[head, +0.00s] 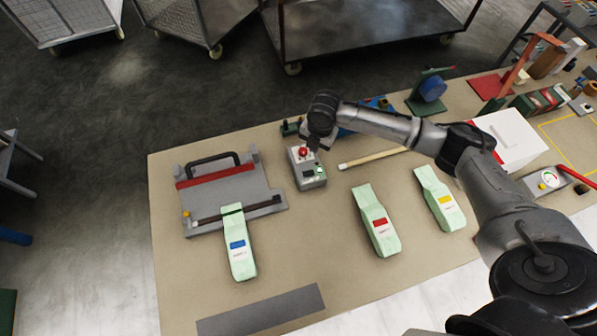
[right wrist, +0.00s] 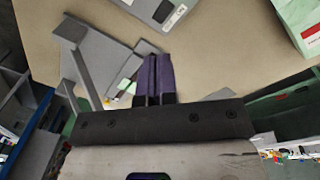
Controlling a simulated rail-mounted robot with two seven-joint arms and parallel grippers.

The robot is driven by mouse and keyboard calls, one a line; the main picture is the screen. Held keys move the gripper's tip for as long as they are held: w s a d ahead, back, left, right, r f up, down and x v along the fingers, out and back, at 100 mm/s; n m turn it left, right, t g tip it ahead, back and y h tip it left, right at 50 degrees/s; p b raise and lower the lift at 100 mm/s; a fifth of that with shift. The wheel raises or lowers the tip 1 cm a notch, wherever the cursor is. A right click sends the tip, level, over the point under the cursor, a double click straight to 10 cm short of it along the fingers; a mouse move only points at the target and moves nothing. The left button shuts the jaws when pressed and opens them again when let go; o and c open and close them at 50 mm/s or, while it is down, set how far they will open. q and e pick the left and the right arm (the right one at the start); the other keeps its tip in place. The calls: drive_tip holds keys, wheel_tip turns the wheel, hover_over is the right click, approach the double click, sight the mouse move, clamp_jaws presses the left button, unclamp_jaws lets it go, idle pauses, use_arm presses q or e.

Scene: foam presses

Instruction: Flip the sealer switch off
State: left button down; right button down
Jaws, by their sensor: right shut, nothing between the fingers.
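The sealer (head: 222,190) is a flat grey machine with a black handle and a red bar, at the left of the table. A pale green bag (head: 238,250) with a blue label lies at its front edge. The switch's position is too small to read. My right gripper (head: 314,143) is just above the box's far end; contact cannot be told. In the right wrist view its fingers (right wrist: 155,78) are shut and empty. My left gripper is not in view.
A white box (head: 510,138) stands at the right. A dark grey strip (head: 262,311) lies at the front; the table between is clear.

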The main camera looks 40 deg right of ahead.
sight(304, 175)
drive_tip(key=n, duration=0.6)
drive_tip(key=a+n, duration=0.1)
drive_tip(key=n, duration=0.2)
drive_tip(key=shift+s+a+y, duration=0.1)
drive_tip(key=shift+y, duration=0.3)
drive_tip(key=shift+f, duration=0.1)
drive_tip(key=f, duration=0.4)
drive_tip(key=a+f+p, duration=0.1)
drive_tip(key=f, duration=0.4)
drive_tip(key=a+f, duration=0.1)
drive_tip(key=f, duration=0.3)
drive_tip(key=shift+w+f+p, duration=0.3)
drive_tip(key=shift+w+p, duration=0.05)
drive_tip(key=shift+d, duration=0.1)
